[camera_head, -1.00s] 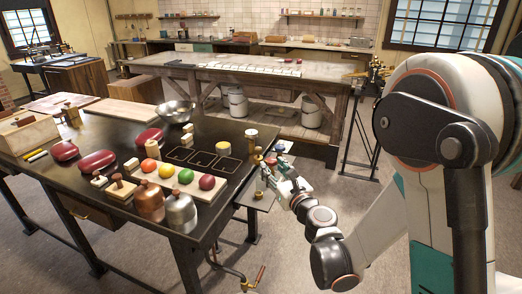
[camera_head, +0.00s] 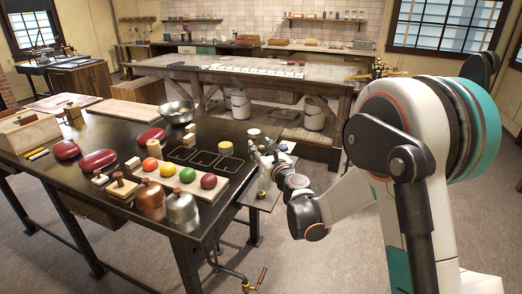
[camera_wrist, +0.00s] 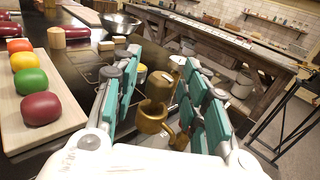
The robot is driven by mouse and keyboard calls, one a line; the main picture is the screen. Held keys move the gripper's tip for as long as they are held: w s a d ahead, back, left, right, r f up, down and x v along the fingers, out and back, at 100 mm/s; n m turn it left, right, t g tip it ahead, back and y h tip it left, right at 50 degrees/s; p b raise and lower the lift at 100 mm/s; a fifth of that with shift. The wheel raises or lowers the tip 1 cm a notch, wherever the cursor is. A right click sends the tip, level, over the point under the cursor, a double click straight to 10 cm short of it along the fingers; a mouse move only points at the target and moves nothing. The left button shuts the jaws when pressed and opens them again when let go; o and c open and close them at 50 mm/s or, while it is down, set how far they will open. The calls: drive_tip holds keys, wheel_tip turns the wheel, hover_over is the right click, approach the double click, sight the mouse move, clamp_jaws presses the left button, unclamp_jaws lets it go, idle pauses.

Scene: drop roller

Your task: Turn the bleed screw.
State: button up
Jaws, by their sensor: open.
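My gripper (camera_head: 262,150) is at the right edge of the dark workbench, over a small side shelf (camera_head: 258,196). In the wrist view its two teal-padded fingers (camera_wrist: 160,62) are spread apart. Between and beyond them shows a brass fitting with a faceted body (camera_wrist: 158,88) and a ring-like lower part (camera_wrist: 150,122). I cannot tell for sure whether this is the bleed screw, or whether the fingers touch it. A small brass piece (camera_head: 262,194) also shows below the gripper in the head view.
A board (camera_head: 180,187) with coloured balls lies on the workbench (camera_head: 110,150) left of my gripper. A copper bottle (camera_head: 150,199) and grey bottle (camera_head: 182,208) stand in front. A long table stands behind.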

clamp_jaws()
drive_tip(key=shift+d+n+g+y, duration=0.1)
drive_tip(key=shift+n+g+y, duration=0.2)
drive_tip(key=shift+y, duration=0.1)
drive_tip(key=n+g+y, duration=0.3)
drive_tip(key=y, duration=0.1)
drive_tip(key=n+g+y, duration=0.2)
drive_tip(key=n+g, duration=0.1)
drive_tip(key=n+g+y, duration=0.2)
drive_tip(key=n+g, duration=0.1)
drive_tip(key=g, duration=0.1)
drive_tip(key=shift+w+g+y, duration=0.1)
drive_tip(key=shift+g+y, duration=0.2)
drive_tip(key=shift+y, duration=0.1)
drive_tip(key=n+g, duration=0.2)
drive_tip(key=g, duration=0.1)
drive_tip(key=n+g, duration=0.2)
drive_tip(key=g, duration=0.1)
drive_tip(key=shift+g+y, duration=0.4)
drive_tip(key=shift+n+g+h+p, duration=0.7)
drive_tip(key=shift+n+g, duration=1.3)
drive_tip(key=shift+g, duration=0.7)
drive_tip(key=shift+n+g, duration=0.3)
drive_tip(key=shift+g, duration=0.1)
